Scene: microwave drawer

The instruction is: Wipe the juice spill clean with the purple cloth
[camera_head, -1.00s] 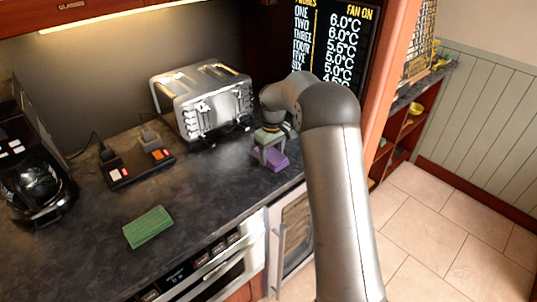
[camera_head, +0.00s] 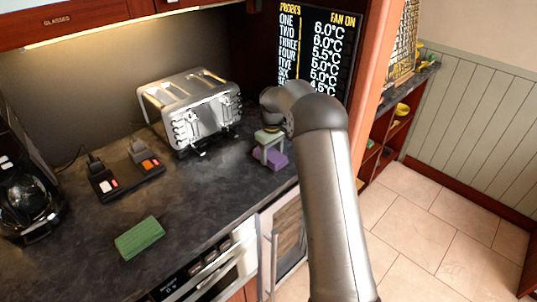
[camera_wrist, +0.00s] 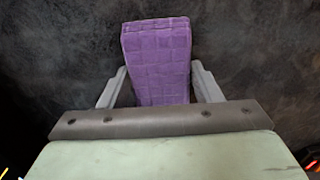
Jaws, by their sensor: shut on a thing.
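The purple cloth (camera_head: 272,158) is a folded block on the dark worktop, under my gripper (camera_head: 271,152) and to the right of the toaster. In the wrist view the cloth (camera_wrist: 157,58) stands between my gripper's two grey fingers (camera_wrist: 157,88), and the gripper is shut on it. The cloth looks at or very close to the worktop; exact contact is hard to tell. I cannot make out a juice spill in either view; the area beneath the cloth and gripper is hidden.
A silver toaster (camera_head: 195,108) stands left of my gripper. A black switch box (camera_head: 125,178), a green cloth-like block (camera_head: 139,237) and a coffee maker (camera_head: 25,195) are further left. The worktop (camera_head: 205,195) is clear between the toaster and its front edge.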

